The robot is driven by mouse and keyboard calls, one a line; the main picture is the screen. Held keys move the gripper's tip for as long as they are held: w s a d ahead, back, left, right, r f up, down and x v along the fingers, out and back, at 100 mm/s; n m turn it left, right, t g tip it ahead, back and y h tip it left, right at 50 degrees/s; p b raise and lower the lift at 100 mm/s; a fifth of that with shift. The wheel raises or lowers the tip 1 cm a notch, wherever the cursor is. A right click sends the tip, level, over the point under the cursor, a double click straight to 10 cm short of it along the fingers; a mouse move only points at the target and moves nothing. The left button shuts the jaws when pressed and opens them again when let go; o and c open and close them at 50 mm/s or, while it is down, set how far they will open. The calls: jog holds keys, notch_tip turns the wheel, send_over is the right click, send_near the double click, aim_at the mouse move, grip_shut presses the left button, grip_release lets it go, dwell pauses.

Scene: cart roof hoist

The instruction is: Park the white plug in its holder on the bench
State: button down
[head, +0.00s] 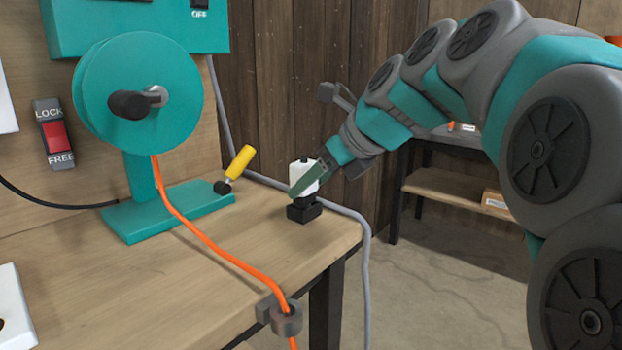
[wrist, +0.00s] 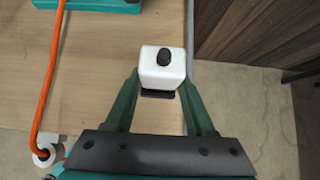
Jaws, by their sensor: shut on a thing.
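The white plug (head: 303,175) is upright at the black holder (head: 303,210) near the bench's right corner. In the wrist view the plug (wrist: 162,68) shows its white top with a dark oval spot. My gripper (head: 312,180) comes in from the right and is shut on the plug, with one green finger on each side in the wrist view (wrist: 161,90). The holder shows as a dark edge (wrist: 158,95) below the plug. The plug's lower end is hidden, so I cannot tell how fully it is seated.
A teal reel (head: 140,95) with a crank stands at the left of the bench (head: 200,300). An orange cable (head: 205,235) runs from it through a grey guide (head: 283,318) at the front edge. A yellow-handled lever (head: 240,162) stands between reel and holder. A grey cable (head: 364,260) hangs off the right edge.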

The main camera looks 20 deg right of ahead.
jog(key=shift+f, duration=0.95)
jog(key=shift+c, duration=0.9)
grip_release()
jog(key=shift+f, duration=0.15)
jog(key=v, duration=0.8)
jog(key=shift+w+d, duration=0.1)
